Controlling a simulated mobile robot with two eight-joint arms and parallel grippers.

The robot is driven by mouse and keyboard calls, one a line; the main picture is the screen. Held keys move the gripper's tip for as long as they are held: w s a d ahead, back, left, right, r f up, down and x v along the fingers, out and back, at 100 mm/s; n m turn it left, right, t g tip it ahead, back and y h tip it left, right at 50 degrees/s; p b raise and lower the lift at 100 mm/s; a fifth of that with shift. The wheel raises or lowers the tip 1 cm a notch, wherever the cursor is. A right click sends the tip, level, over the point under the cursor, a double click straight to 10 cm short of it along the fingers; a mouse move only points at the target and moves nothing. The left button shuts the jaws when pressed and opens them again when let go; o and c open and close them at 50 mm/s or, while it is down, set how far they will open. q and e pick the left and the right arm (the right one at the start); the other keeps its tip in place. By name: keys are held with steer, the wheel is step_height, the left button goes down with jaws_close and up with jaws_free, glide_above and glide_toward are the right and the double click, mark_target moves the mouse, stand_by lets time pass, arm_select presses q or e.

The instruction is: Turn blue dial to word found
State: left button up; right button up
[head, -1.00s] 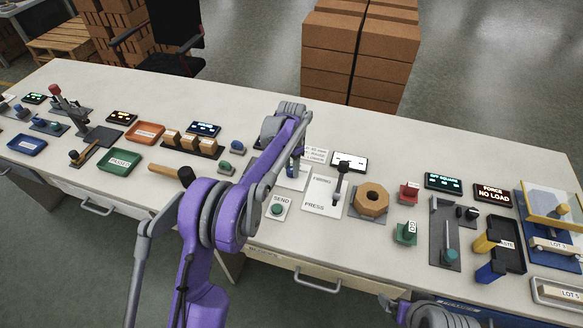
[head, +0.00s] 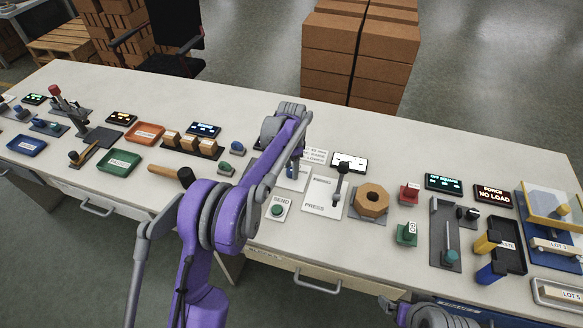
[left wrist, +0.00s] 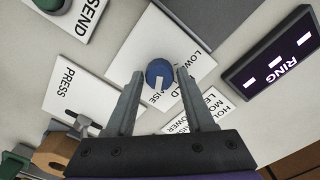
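The blue dial (left wrist: 159,72) sits on a white plate (left wrist: 128,60) in the left wrist view. The plate's printed words are partly hidden; "LOW", "LD" and "ISE" show. A white pointer mark on the dial faces the gripper, near "ISE". My left gripper (left wrist: 159,76) has one finger on each side of the dial, with small gaps that look clear of it. In the head view my left gripper (head: 293,168) points down over the plate (head: 291,183) and mostly hides the dial.
A printed card (left wrist: 197,116) lies beside the plate, and a dark display (left wrist: 275,62) reads "RING". A green SEND button (head: 278,209), a PRESS plate with a lever (head: 322,200) and a wooden hexagonal block (head: 371,200) stand close by. The table's back strip is clear.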

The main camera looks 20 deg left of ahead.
mark_target(291, 170)
arm_select(q)
steer(key=shift+o, duration=1)
steer(key=shift+r, duration=0.1)
step_height(291, 170, up, 11)
steer(key=shift+f+p, duration=0.2)
steer(key=shift+p, duration=0.15)
steer(key=s+r+n+t+p, duration=0.1)
steer(key=s+r+n, duration=0.1)
steer(key=s+r, duration=0.45)
steer(key=s+r+n+t+p, duration=0.2)
steer(key=s+r+n, duration=0.1)
steer(key=s, duration=0.6)
steer(key=s+f+n+t+p, duration=0.1)
steer(key=s+f+n, duration=0.1)
steer(key=s, duration=0.8)
steer(key=s+f+n+t, duration=0.1)
steer(key=s+f, duration=0.3)
steer(key=s, duration=0.6)
steer(key=shift+a+n+p, duration=0.15)
steer(key=shift+n+p, duration=0.25)
steer(key=shift+n, duration=0.4)
steer(key=shift+s, duration=0.1)
